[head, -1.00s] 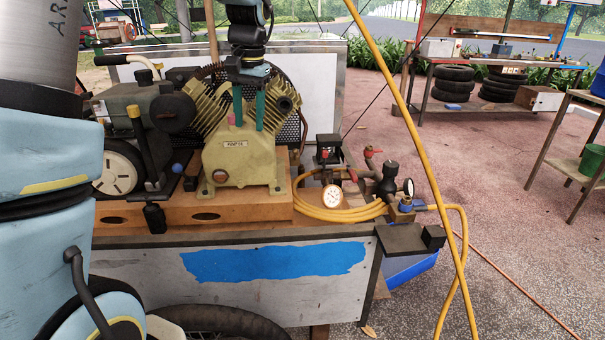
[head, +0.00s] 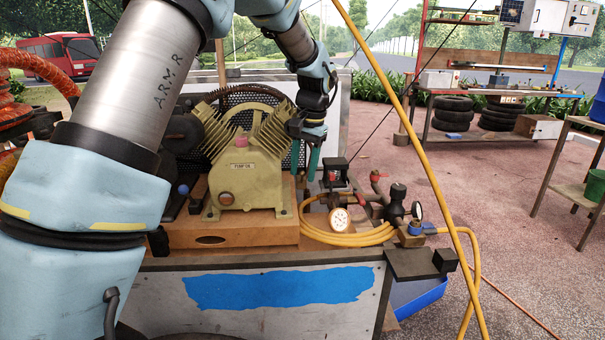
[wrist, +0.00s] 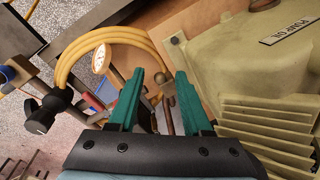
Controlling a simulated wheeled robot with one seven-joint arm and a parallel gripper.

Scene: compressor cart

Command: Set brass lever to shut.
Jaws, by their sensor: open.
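My gripper (head: 305,168) is open, fingers pointing down, just right of the tan pump in the head view. It also shows in the wrist view (wrist: 160,76) with its two green fingers apart. A small brass-coloured knob or lever end (wrist: 159,79) shows between and beyond the fingertips, with a thin brownish rod (wrist: 168,115) below it in the picture. I cannot tell whether the fingers touch either one. The valve fittings (head: 397,196) stand at the cart's right end, with red handles (head: 377,176) and a white gauge (head: 340,219). I cannot make out the brass lever clearly in the head view.
The tan pump (head: 246,170) with ribbed cylinders stands close left of my gripper. A coiled yellow hose (head: 345,238) lies around the fittings, and its line rises across the view. A workbench (head: 500,92) with tyres stands behind. The paving at right is mostly open.

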